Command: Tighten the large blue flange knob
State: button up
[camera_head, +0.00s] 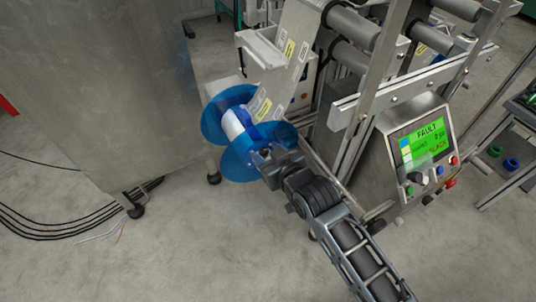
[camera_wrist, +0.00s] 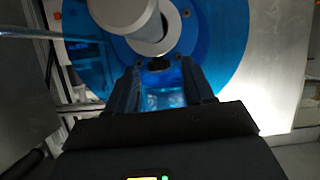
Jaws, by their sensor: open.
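The film reel has two translucent blue flanges, the front one (camera_head: 238,165) and the back one (camera_head: 212,122), around a white core (camera_head: 232,124). In the wrist view the blue flange (camera_wrist: 225,50) fills the upper middle, with a grey-white hub cylinder (camera_wrist: 125,12) in front of it. A small dark knob-like part (camera_wrist: 157,64) sits below the hub, between the finger tips. I cannot tell whether it is the flange knob. My gripper (camera_head: 264,155) is close to the front flange. In the wrist view my gripper (camera_wrist: 160,75) is open, its two dark fingers apart.
A control panel (camera_head: 425,145) at the right shows FAULT on a green screen. Metal frame posts and rollers (camera_head: 350,25) stand behind the reel. A large grey cabinet (camera_head: 90,80) is at the left, with black cables (camera_head: 70,232) on the floor. The front floor is clear.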

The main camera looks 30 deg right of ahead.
jog(key=shift+c, duration=0.5)
grip_shut()
jog(key=shift+f+m+h, duration=0.1)
jog(key=shift+m+h, duration=0.3)
jog(key=shift+h, duration=0.1)
jog(key=shift+a, duration=0.1)
jog(key=h+b, duration=0.1)
jog(key=m+b, duration=0.1)
jog(key=shift+w+a+f+m+h+b, duration=0.1)
jog(key=shift+a+f+m+h+b, duration=0.2)
jog(key=shift+f+h+b, duration=0.1)
jog(key=m+h+b, duration=0.1)
jog(key=b, duration=0.2)
jog(key=shift+a+r+g+h, duration=0.1)
jog(key=shift+g+h, duration=0.3)
jog(key=shift+r+m+h+b, duration=0.2)
jog(key=shift+m+h+b, duration=0.3)
jog(key=shift+m, duration=0.2)
